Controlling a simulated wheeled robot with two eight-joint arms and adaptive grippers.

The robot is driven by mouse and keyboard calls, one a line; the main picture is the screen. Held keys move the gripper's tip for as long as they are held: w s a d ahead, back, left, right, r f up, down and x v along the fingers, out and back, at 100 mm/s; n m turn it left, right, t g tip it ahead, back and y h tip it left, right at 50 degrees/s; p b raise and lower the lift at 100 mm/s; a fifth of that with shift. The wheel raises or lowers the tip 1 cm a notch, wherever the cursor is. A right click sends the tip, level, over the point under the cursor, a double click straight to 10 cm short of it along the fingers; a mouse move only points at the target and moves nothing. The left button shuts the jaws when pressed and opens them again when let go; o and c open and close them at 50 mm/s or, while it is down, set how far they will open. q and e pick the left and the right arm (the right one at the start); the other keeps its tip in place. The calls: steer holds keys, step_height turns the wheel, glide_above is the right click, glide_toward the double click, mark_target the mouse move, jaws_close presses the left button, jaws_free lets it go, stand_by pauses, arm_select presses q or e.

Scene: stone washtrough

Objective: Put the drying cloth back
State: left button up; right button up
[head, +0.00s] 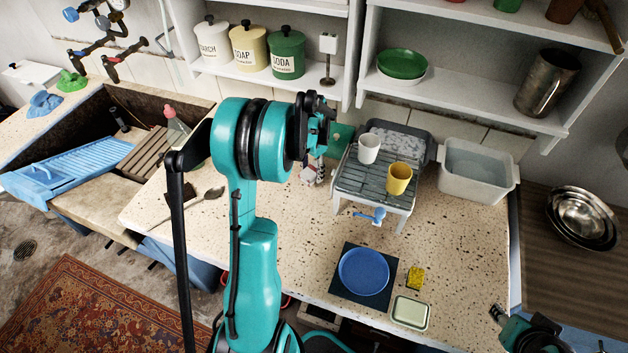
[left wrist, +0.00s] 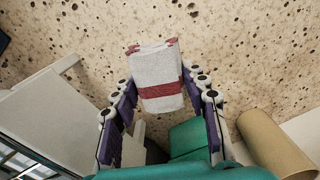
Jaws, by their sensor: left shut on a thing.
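The drying cloth (left wrist: 160,80) is folded, white with red stripes. In the left wrist view it lies between the two fingers of my left gripper (left wrist: 163,95), which is shut on it, with the speckled worktop behind it. In the head view my left gripper (head: 314,172) is beside the left side of the grey drying rack, mostly hidden by my own arm, and the cloth is hard to make out there. My right gripper (head: 499,316) is at the lower right edge, away from the cloth, and its fingers are too small to judge.
The drying rack (head: 362,184) carries a white cup (head: 369,148) and a yellow cup (head: 398,178). A blue plate (head: 364,271), sponge (head: 415,278) and soap dish (head: 411,312) are in front. A white basin (head: 478,172) stands at right. Worktop (head: 455,240) is clear between.

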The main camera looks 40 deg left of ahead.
mark_target(314, 179)
arm_select(q)
steer(key=shift+d+f, duration=0.1)
steer(key=shift+f, duration=0.3)
steer(key=f, duration=0.1)
steer(key=f+b, duration=0.1)
steer(key=shift+d+f, duration=0.2)
steer(key=shift+f, duration=0.1)
steer(key=shift+a+f, duration=0.1)
steer(key=shift+f, duration=0.2)
steer(key=shift+s+a+r, duration=0.1)
steer(key=shift+a+r, duration=0.05)
steer(key=shift+d+f+b, duration=0.2)
steer(key=shift+b, duration=0.15)
steer(key=o, duration=1)
steer(key=shift+o, duration=0.5)
steer(key=shift+a, duration=0.1)
steer(key=shift+r, duration=0.1)
